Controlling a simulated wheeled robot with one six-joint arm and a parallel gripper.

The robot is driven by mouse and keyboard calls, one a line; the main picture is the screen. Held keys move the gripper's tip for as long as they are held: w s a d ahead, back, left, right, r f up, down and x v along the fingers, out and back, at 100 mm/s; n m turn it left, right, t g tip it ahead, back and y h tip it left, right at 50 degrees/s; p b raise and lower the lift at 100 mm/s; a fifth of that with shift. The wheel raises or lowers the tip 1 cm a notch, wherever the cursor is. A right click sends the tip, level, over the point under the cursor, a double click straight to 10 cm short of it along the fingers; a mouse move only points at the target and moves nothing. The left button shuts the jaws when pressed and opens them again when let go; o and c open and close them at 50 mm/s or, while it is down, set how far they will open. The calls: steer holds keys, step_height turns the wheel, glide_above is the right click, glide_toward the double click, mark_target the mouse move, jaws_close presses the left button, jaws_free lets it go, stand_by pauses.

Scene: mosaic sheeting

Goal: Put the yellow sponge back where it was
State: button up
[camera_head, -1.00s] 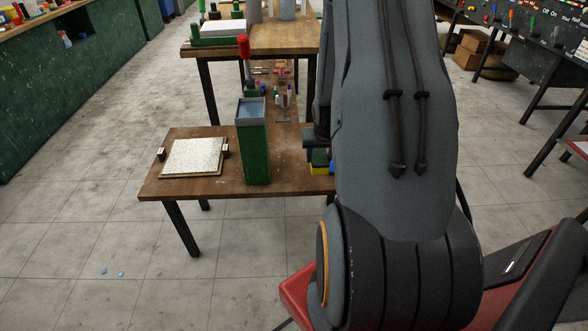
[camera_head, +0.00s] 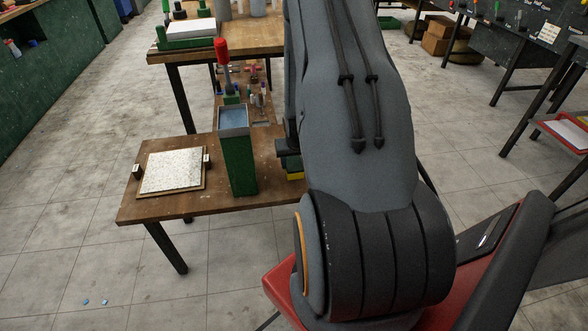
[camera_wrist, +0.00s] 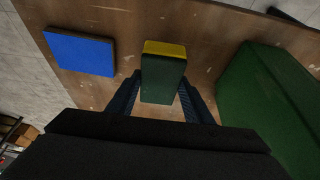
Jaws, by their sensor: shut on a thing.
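The yellow sponge (camera_wrist: 163,72), with a yellow strip at its far end and a dark green face, is between the two fingers of my gripper (camera_wrist: 160,92) in the wrist view. The gripper is shut on it, above the brown wooden table (camera_wrist: 125,20). Whether the sponge touches the table I cannot tell. In the head view only a small green and yellow part of the sponge (camera_head: 294,172) shows at the table's right side; my arm hides the rest.
A blue square pad (camera_wrist: 82,52) lies left of the sponge in the wrist view. A tall green container (camera_head: 238,165) stands beside it, on the right in the wrist view. A speckled white panel (camera_head: 172,170) lies on the table's left. Small tools stand behind the container.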

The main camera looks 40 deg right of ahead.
mark_target(295, 165)
steer(key=shift+f, duration=1.8)
steer(key=shift+f, duration=0.1)
steer(key=o, duration=1.1)
steer(key=v, duration=1.2)
steer(key=a+r+n+g+y, duration=0.1)
steer(key=a+r, duration=0.4)
steer(key=a, duration=0.2)
steer(key=a+r+n, duration=0.2)
steer(key=a+r, duration=0.2)
steer(key=a, duration=0.3)
steer(key=s+a+r+n+g, duration=0.1)
steer(key=s+a+r, duration=0.2)
steer(key=a, duration=0.2)
steer(key=s+a+r+n+g+y, duration=0.1)
steer(key=s+a+r, duration=0.2)
steer(key=s+a, duration=0.1)
steer(key=s+a+r+n, duration=0.1)
steer(key=s+a+r, duration=0.1)
steer(key=s+a, duration=0.2)
steer(key=shift+s+a+r+g+b, duration=0.15)
steer(key=shift+a+r+g, duration=0.05)
steer(key=shift+a, duration=0.45)
steer(key=shift+s+a+r+g+b, duration=0.1)
steer(key=shift+a+r+g+b, duration=0.1)
steer(key=shift+a, duration=0.5)
